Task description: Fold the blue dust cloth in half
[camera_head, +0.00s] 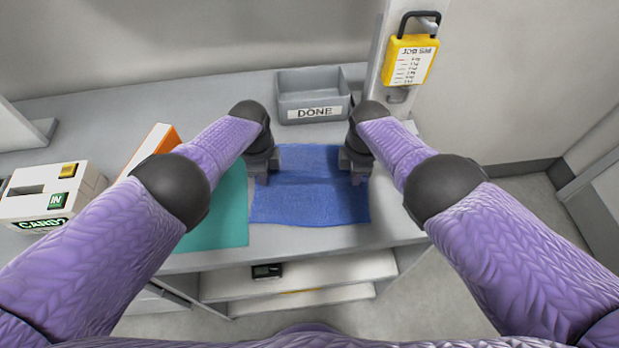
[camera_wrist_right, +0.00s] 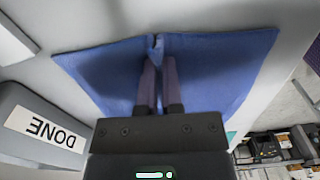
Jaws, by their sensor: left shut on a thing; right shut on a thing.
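The blue dust cloth (camera_head: 310,200) lies spread on the grey table, with a crease running across its upper part. My left gripper (camera_head: 262,178) is shut on the cloth at its left edge. My right gripper (camera_head: 356,177) is shut on the cloth at its right edge. In the right wrist view the cloth (camera_wrist_right: 215,70) spreads to both sides of the shut fingers (camera_wrist_right: 158,75), and a small fold of it is pinched between the tips. The left gripper's fingertips are partly hidden by its own wrist.
A grey bin marked DONE (camera_head: 312,95) stands behind the cloth. A teal sheet (camera_head: 225,215) lies to its left, with an orange-and-white object (camera_head: 150,145) and a white card box (camera_head: 50,195) further left. A yellow tag (camera_head: 409,62) hangs on a post at right.

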